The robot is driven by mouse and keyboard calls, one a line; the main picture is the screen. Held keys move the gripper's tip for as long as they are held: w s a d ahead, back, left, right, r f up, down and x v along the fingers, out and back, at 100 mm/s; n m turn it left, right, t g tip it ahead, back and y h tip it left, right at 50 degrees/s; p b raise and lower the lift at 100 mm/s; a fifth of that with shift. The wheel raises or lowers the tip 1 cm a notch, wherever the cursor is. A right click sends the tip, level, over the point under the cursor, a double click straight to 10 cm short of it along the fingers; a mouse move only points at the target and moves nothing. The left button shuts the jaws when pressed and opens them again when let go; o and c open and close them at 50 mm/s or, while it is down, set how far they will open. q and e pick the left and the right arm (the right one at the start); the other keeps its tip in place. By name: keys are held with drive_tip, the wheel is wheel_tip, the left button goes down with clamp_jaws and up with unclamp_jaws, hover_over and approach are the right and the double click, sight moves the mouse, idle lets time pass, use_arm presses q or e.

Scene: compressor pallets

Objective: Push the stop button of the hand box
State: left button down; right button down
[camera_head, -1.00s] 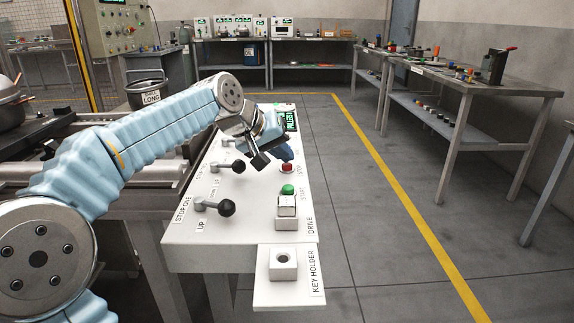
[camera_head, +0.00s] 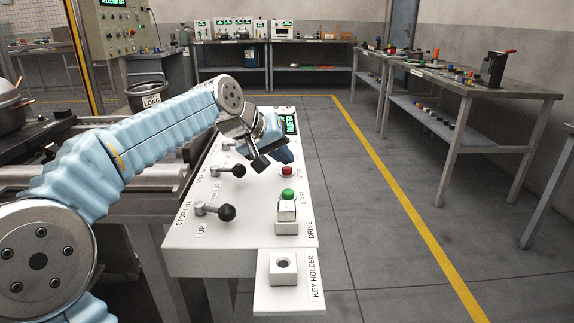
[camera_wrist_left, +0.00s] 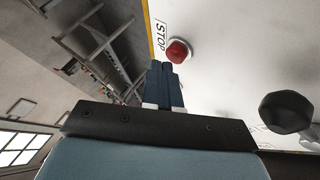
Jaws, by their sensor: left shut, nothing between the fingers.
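The hand box (camera_head: 245,235) is a long white sloped panel in front of me. Its red stop button (camera_head: 288,171) sits near the right edge, beside the word STOP, with the green start button (camera_head: 288,194) nearer to me. The red button also shows in the left wrist view (camera_wrist_left: 178,51), just beyond the fingertips. My left gripper (camera_head: 285,157) is over the panel, just behind the red button, its dark blue fingers closed together and empty. In the left wrist view the fingertips (camera_wrist_left: 161,66) appear close to the button; I cannot tell whether they touch it. My right gripper is not in view.
Two black-knobbed levers (camera_head: 227,212) stand on the panel's left side. A square drive switch (camera_head: 287,213) and a key holder (camera_head: 284,267) are nearer to me. A workbench (camera_head: 470,85) stands at the right. The floor between is clear.

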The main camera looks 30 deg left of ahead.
sight(283, 169)
use_arm(q)
drive_tip(key=shift+r, duration=0.45)
drive_tip(key=shift+r, duration=0.1)
wheel_tip(283, 169, up, 5)
drive_tip(key=p, duration=0.5)
idle(0.6)
